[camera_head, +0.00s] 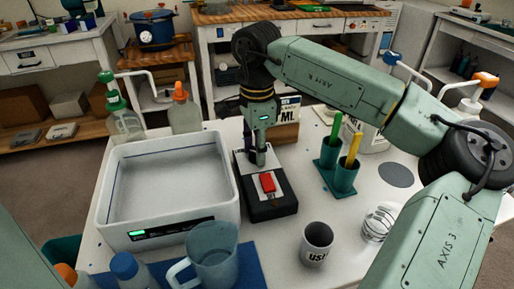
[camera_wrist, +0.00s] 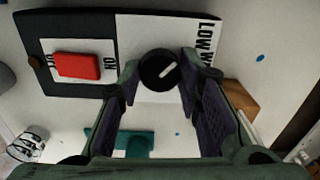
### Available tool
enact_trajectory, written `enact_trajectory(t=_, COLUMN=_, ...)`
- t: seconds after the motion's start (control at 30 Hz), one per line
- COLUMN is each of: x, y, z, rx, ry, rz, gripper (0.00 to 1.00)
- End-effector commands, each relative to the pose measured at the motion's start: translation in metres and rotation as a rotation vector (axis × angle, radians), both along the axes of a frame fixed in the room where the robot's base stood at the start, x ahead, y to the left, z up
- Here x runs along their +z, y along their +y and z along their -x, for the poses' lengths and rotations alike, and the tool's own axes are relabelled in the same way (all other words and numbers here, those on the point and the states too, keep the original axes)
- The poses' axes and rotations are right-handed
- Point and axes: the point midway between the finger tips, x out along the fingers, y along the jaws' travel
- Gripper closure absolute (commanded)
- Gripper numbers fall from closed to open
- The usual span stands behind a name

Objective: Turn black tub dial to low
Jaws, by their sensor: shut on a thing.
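The black control box (camera_head: 272,207) stands on the white table, right of the white tub. Its red rocker switch (camera_head: 267,183) also shows in the wrist view (camera_wrist: 78,66), between the OFF and ON lettering. The round black dial (camera_wrist: 153,82) sits on the box's white panel (camera_wrist: 150,30). Its white pointer line slants toward the upper right, where LOW is printed; further lettering there is cut off. My gripper (camera_head: 257,158) reaches down onto the panel and is shut on the dial, one finger on each side. The gripper hides the dial in the head view.
The white tub (camera_head: 222,163) is close on the left. Spray and orange-capped bottles (camera_head: 185,112) stand behind it. A green holder (camera_head: 338,180) with two handles, a mug (camera_head: 316,243) and a clear jug (camera_head: 212,260) stand around the box. Some table is bare at the right.

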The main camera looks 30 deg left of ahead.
Motion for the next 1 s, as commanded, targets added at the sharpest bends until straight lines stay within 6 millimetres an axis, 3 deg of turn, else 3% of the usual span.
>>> enact_trajectory(t=0.57, x=0.0002, y=0.0001, z=-0.0005, rx=0.037, ry=-0.001, rz=0.0, gripper=0.96)
enact_trajectory(t=0.6, x=0.0002, y=0.0001, z=-0.0005, rx=0.037, ry=-0.001, rz=0.0, gripper=0.68)
enact_trajectory(t=0.9, x=0.0001, y=0.0001, z=-0.0002, rx=0.036, ry=-0.001, rz=-0.001, gripper=0.48)
enact_trajectory(t=1.0, x=0.0001, y=0.0, z=-0.0001, rx=0.036, ry=-0.001, rz=-0.001, gripper=0.48)
